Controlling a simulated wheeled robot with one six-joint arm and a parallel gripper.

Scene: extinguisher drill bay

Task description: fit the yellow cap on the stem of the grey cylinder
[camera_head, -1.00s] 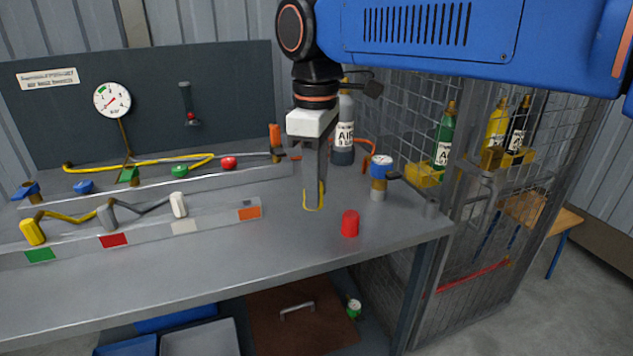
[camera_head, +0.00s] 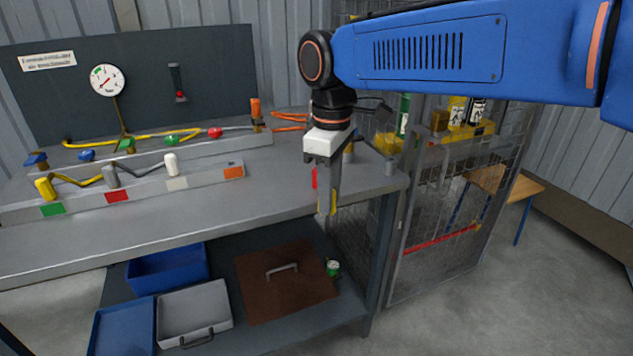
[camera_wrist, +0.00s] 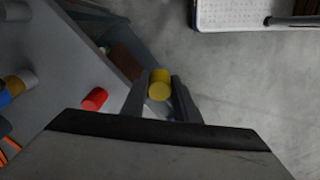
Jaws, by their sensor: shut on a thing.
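My gripper (camera_head: 327,206) is shut on the yellow cap (camera_head: 333,202), just off the bench's front edge near its right end. In the wrist view, the yellow cap (camera_wrist: 159,88) sits between the two finger tips (camera_wrist: 160,97).
A red cylinder (camera_head: 314,178) stands on the bench (camera_head: 270,190) close by the fingers. A grey post (camera_head: 390,167) is at the bench's right corner. A mesh cage (camera_head: 430,225) stands right of the bench. Trays (camera_head: 195,312) lie on the lower shelf.

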